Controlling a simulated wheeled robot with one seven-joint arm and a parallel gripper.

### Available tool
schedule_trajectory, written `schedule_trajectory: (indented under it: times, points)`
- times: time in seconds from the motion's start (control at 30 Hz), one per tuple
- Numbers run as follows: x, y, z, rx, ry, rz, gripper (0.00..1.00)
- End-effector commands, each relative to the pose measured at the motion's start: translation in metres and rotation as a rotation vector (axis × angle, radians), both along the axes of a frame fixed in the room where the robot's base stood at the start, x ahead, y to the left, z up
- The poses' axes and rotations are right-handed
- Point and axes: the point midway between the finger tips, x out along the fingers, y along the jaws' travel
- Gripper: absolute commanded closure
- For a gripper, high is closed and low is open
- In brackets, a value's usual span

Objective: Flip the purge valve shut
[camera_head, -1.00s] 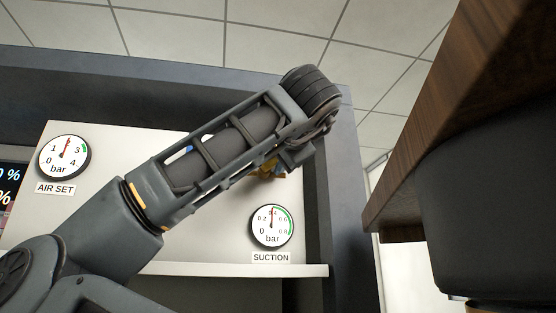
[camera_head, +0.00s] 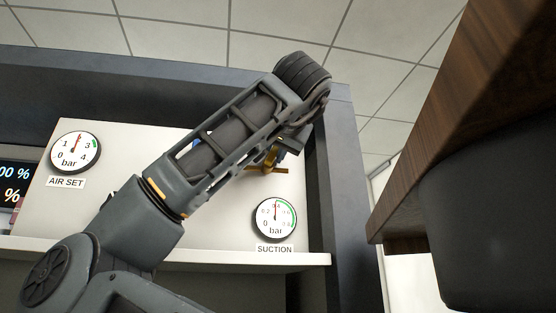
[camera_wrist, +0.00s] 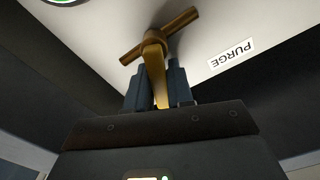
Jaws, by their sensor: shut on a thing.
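The purge valve is a brass fitting on the white panel. In the wrist view its crossbar (camera_wrist: 160,35) runs slantwise, and its lever (camera_wrist: 155,70) points from the crossbar down between my fingers. The PURGE label (camera_wrist: 232,52) is beside it, upside down in that view. My gripper (camera_wrist: 157,88) is shut on the lever, one dark finger on each side. In the head view the brass valve (camera_head: 268,168) shows just below the end of my arm, partly hidden by it, and my gripper is mostly hidden there.
A dark frame (camera_head: 340,190) borders the panel. A wooden overhang (camera_head: 420,165) with a dark body (camera_head: 500,220) stands at right.

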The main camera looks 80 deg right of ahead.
Motion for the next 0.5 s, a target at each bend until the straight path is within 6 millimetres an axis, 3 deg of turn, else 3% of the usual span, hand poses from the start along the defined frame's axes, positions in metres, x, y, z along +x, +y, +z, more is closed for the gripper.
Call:
schedule_trajectory:
  times: [0.5]
  points:
    - [0.0094, 0.0040, 0.0010, -0.136, 0.329, -0.001, 1.00]
